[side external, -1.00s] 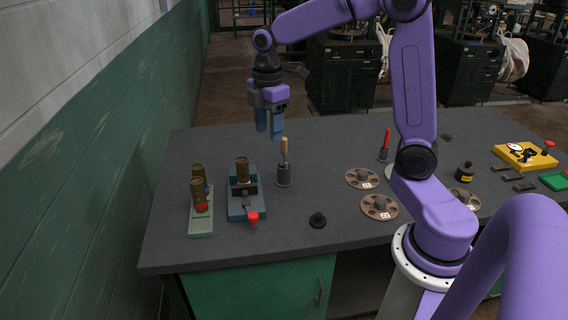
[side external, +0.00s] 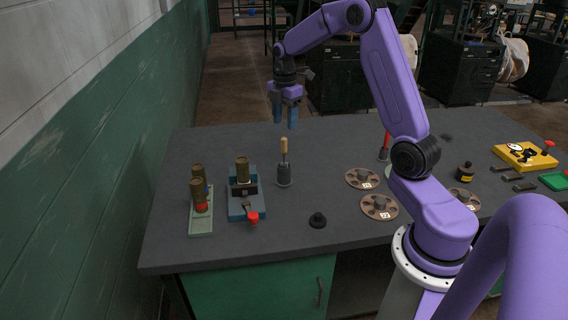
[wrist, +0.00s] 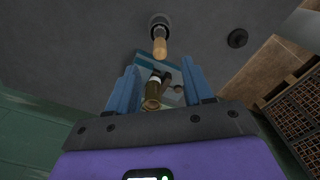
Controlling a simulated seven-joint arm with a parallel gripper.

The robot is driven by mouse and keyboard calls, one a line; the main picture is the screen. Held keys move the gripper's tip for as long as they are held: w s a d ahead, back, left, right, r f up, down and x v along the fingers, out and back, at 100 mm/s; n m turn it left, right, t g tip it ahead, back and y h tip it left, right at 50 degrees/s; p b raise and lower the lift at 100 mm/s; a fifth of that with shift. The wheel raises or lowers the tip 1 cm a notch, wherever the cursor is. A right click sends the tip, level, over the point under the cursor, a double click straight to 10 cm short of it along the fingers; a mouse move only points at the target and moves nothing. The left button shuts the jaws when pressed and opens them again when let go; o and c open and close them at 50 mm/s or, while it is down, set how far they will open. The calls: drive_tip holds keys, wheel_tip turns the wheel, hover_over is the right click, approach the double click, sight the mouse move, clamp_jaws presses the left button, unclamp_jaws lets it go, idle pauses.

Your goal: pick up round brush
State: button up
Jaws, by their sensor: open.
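A tool with a light wooden handle (side external: 284,147) stands upright in a dark grey cup (side external: 284,176) on the bench. It looks like the round brush, but its lower end is hidden in the cup. The wooden handle (wrist: 160,46) also shows in the wrist view, beyond the fingertips, with its cup (wrist: 159,20) behind it. My gripper (side external: 285,117) hangs above and behind the handle in the side view, blue fingers pointing down, open and empty. A second tool with a red handle (side external: 386,139) stands in another cup, partly hidden by my arm.
A blue fixture (side external: 236,211) holding a brass cylinder (side external: 242,169) is left of the wooden handle. A pale green tray (side external: 201,222) with brass cylinders is farther left. A black knob (side external: 318,220) and flanged discs (side external: 362,178) lie to the right. The bench's back left is clear.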

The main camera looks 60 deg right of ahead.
sight(284, 154)
drive_tip(key=f, duration=1.1)
drive_tip(key=shift+a, duration=0.2)
clamp_jaws()
